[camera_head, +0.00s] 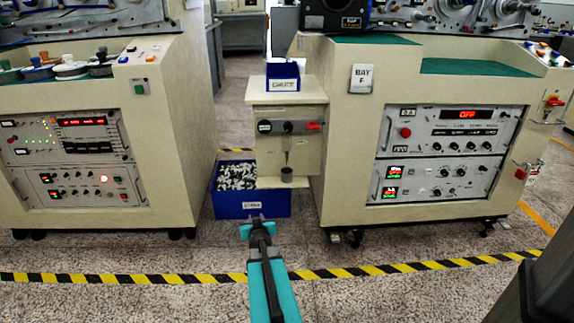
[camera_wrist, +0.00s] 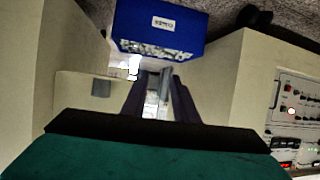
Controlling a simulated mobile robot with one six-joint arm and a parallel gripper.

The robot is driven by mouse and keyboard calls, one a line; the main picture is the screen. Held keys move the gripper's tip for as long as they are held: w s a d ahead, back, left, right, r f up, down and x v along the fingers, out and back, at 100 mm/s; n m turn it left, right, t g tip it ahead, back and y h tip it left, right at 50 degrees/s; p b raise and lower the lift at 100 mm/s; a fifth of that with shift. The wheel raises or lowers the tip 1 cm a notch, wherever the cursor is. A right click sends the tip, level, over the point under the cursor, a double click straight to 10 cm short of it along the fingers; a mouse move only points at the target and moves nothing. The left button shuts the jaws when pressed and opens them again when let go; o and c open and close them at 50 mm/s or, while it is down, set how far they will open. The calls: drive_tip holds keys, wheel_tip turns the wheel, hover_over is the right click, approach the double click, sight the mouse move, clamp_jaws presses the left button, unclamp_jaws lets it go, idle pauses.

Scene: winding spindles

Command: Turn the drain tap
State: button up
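A small cream cabinet between the two consoles carries a grey round fitting (camera_head: 288,127) with a red handle (camera_head: 314,126) pointing right; it looks like the drain tap. A small dark cup (camera_head: 287,174) stands on the ledge below it. The cup seems to show at the left in the wrist view (camera_wrist: 101,88). My gripper (camera_head: 258,217) is in front of and below the cabinet, apart from the tap. In the wrist view its two dark fingers (camera_wrist: 158,84) stand apart with a gap between them. I cannot make out the tap in the wrist view.
A blue bin (camera_head: 252,206) of small pale parts sits on the floor beside the cabinet, also in the wrist view (camera_wrist: 160,48). A blue box (camera_head: 283,84) stands on the cabinet top. Consoles flank both sides. Striped tape (camera_head: 400,268) crosses the open floor.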

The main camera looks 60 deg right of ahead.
drive_tip(key=s+d+r+m+t+h, duration=0.1)
drive_tip(key=s+d+r+h, duration=0.3)
drive_tip(key=s+d+r, duration=0.4)
drive_tip(key=d+r, duration=0.5)
drive_tip(key=r, duration=0.1)
drive_tip(key=shift+r+m+h, duration=0.3)
drive_tip(key=shift+r+h, duration=0.05)
drive_tip(key=shift+h, duration=0.05)
drive_tip(key=shift+w+d, duration=0.1)
drive_tip(key=b+x, duration=0.3)
drive_tip(key=x, duration=1)
drive_tip(key=shift+w, duration=0.2)
drive_tip(key=shift+d, duration=0.1)
